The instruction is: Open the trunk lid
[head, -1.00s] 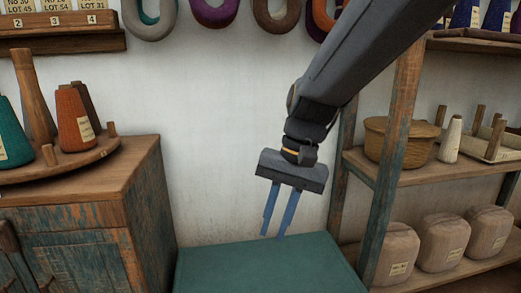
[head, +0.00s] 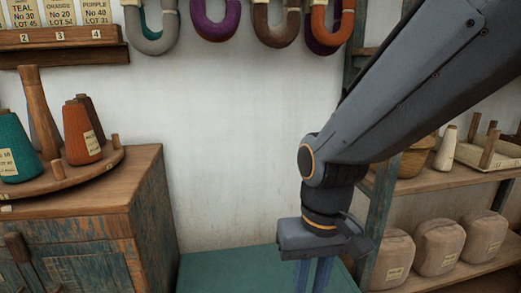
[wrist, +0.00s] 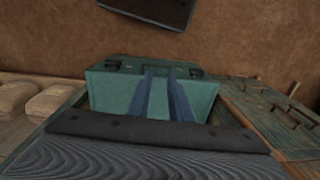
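The teal trunk (head: 225,270) stands low between the cabinet and the shelf, its flat lid seen from above in the head view. In the wrist view the trunk (wrist: 115,95) lies beyond my fingers, with dark fittings near its far edge. The lid looks shut. My gripper (head: 312,278) points down over the right part of the trunk in the head view, its blue fingertips cut off by the frame's bottom edge. In the wrist view the two fingers of my gripper (wrist: 160,95) stand apart with nothing between them. I cannot tell whether they touch the trunk.
A worn wooden cabinet (head: 150,205) with yarn cones stands close on the left. A wooden shelf (head: 460,185) with wrapped bundles (head: 438,247) and a basket stands close on the right. Yarn hanks (head: 275,25) hang on the wall above. The wall behind the trunk is bare.

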